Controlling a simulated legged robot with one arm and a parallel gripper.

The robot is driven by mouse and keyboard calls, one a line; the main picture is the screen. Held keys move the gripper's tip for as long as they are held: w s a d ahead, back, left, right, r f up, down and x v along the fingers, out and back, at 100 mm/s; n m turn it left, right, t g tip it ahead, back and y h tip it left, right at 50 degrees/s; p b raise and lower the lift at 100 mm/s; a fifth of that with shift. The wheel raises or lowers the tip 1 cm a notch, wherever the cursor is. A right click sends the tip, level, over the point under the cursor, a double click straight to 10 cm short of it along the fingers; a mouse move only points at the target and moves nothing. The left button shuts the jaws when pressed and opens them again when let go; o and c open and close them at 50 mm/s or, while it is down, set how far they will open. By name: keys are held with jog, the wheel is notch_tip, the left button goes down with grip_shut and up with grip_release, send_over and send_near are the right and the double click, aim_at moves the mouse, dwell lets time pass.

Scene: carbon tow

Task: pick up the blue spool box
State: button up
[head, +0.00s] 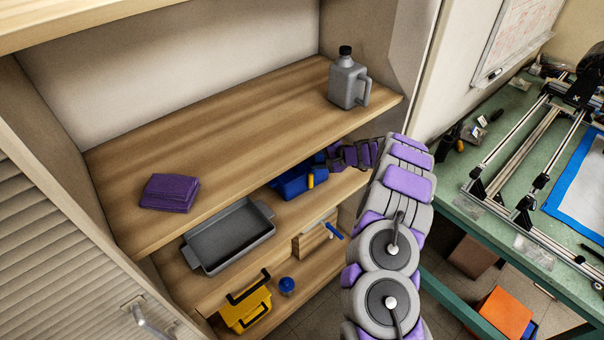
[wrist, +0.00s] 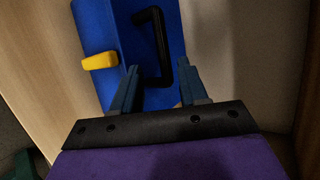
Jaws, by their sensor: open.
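The blue spool box (head: 291,183) is on the middle shelf, partly hidden by the upper shelf and my arm. In the wrist view, the blue box (wrist: 98,28) has a black handle (wrist: 160,40) and a yellow latch (wrist: 100,61). My gripper (wrist: 158,68) is open, with its two fingers pointing at the box. In that view, the near end of the handle appears between the fingertips. I cannot tell whether the fingers touch it. In the head view, my fingers are hidden below the upper shelf.
The upper shelf (head: 230,135) overhangs the box and holds a purple cloth (head: 170,192) and a grey jug (head: 347,84). A grey tray (head: 229,238) sits left of the box. Lower down are a yellow toolbox (head: 246,308) and a blue round item (head: 287,286).

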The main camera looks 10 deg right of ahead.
jog(key=shift+a, duration=1.4)
jog(key=shift+c, duration=1.2)
jog(key=shift+d, duration=1.1)
grip_shut()
jog(key=shift+s+a, duration=0.1)
jog(key=shift+a, duration=0.6)
jog(key=shift+d+f, duration=0.1)
jog(key=shift+d, duration=0.15)
